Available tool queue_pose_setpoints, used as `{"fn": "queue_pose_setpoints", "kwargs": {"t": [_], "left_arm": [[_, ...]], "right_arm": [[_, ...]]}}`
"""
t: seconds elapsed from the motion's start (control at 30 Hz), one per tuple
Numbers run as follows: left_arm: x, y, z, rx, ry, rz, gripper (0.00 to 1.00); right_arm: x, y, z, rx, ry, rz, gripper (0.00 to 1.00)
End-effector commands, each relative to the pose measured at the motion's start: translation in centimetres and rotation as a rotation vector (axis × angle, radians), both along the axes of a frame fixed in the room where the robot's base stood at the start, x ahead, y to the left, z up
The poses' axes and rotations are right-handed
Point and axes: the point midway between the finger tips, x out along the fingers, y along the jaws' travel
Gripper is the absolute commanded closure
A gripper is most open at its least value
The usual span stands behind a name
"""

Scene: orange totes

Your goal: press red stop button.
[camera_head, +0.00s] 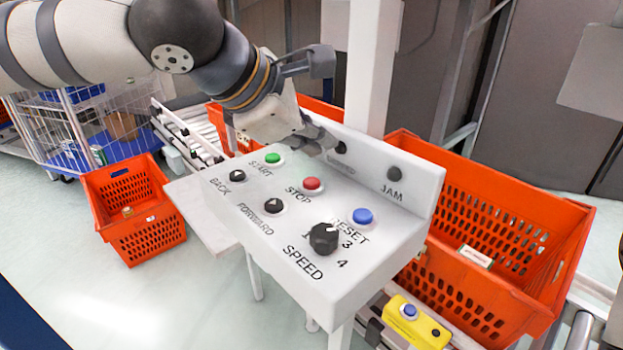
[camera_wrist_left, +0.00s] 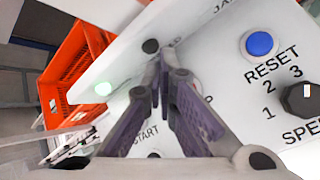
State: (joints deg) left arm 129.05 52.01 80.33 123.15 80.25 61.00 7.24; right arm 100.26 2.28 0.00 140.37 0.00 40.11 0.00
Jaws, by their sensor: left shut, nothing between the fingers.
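The red stop button (camera_head: 312,184) sits above the middle of the white control panel (camera_head: 350,270), beside the word STOP. My left gripper (camera_head: 326,142) is shut and empty. In the head view it appears just above and behind the red button, apart from it in the picture. In the left wrist view its fingers (camera_wrist_left: 163,62) meet over the panel, and the right finger covers most of the red button, with only a reddish edge showing. My right gripper is not in view.
Near the stop button are a green START button (camera_head: 273,158), a blue RESET button (camera_head: 362,217), a black FORWARD button (camera_head: 273,206) and a SPEED knob (camera_head: 323,239). A raised back plate (camera_head: 420,185) borders the panel. An orange tote (camera_head: 520,210) stands to the right.

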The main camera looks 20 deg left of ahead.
Motion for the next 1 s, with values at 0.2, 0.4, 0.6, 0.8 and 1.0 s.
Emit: {"fn": "queue_pose_setpoints", "kwargs": {"t": [0.2, 0.4, 0.6, 0.8, 1.0], "left_arm": [[0.0, 0.0, -2.3, 0.001, 0.000, 0.001, 1.00], [0.0, 0.0, -2.9, 0.001, 0.000, -0.001, 1.00], [0.0, 0.0, -2.9, 0.001, 0.000, -0.001, 1.00], [0.0, 0.0, -2.9, 0.001, 0.000, -0.001, 1.00], [0.0, 0.0, -2.9, 0.001, 0.000, -0.001, 1.00]], "right_arm": [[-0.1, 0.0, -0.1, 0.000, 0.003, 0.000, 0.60], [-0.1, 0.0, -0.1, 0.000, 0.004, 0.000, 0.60], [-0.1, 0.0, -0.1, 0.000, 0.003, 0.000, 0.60], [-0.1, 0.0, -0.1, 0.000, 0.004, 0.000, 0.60], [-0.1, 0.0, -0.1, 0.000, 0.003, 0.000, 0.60]]}}
